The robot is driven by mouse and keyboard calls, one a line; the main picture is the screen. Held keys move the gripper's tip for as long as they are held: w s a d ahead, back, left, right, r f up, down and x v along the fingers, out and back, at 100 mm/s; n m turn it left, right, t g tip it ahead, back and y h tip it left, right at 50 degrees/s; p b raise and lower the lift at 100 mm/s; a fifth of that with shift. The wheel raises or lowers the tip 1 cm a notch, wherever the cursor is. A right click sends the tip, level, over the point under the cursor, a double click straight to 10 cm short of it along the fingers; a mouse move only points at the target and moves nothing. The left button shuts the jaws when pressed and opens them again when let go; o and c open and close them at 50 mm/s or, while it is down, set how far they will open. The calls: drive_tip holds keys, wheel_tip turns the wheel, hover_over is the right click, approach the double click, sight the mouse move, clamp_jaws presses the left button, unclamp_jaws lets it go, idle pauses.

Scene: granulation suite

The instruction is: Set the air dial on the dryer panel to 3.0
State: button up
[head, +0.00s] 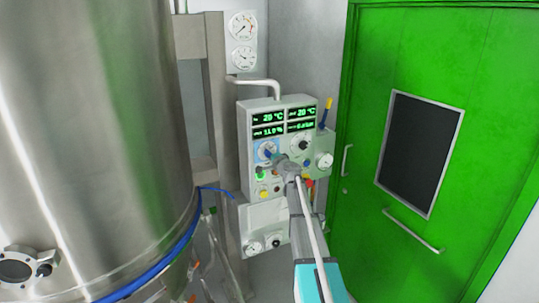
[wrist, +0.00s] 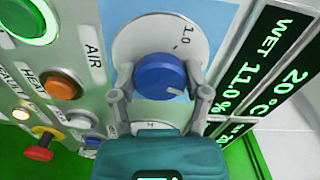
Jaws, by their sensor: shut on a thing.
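The dryer panel (head: 250,112) is a pale wall box left of the green door. The air dial (wrist: 158,76) is a blue knob on a round white scale plate (wrist: 134,46), beside the label AIR in the wrist view. Its white mark sits at the knob's lower right. The figure 1.0 shows above the knob and a 4 below it; other figures are hidden. In the head view the dial (head: 265,147) is partly covered by my gripper (head: 277,159). In the wrist view my gripper (wrist: 161,88) has one finger on each side of the knob and is shut on it.
Lit displays (head: 284,117) are above the dials; one reads WET 11.0% in the wrist view. A second dark knob (head: 301,142) is to the right. An orange button (wrist: 61,87), a lit green button (wrist: 30,18) and a red knob (wrist: 40,153) are close by. A steel vessel (head: 90,130) fills the left.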

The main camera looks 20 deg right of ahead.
drive_tip(key=m, duration=0.4)
drive_tip(key=shift+w+m, duration=0.1)
drive_tip(key=shift+m, duration=0.2)
drive_tip(key=m, duration=0.4)
idle(0.3)
drive_tip(key=o, duration=1.1)
drive_tip(key=shift+o, duration=0.2)
drive_tip(key=s, duration=1.2)
drive_tip(key=shift+d, duration=0.2)
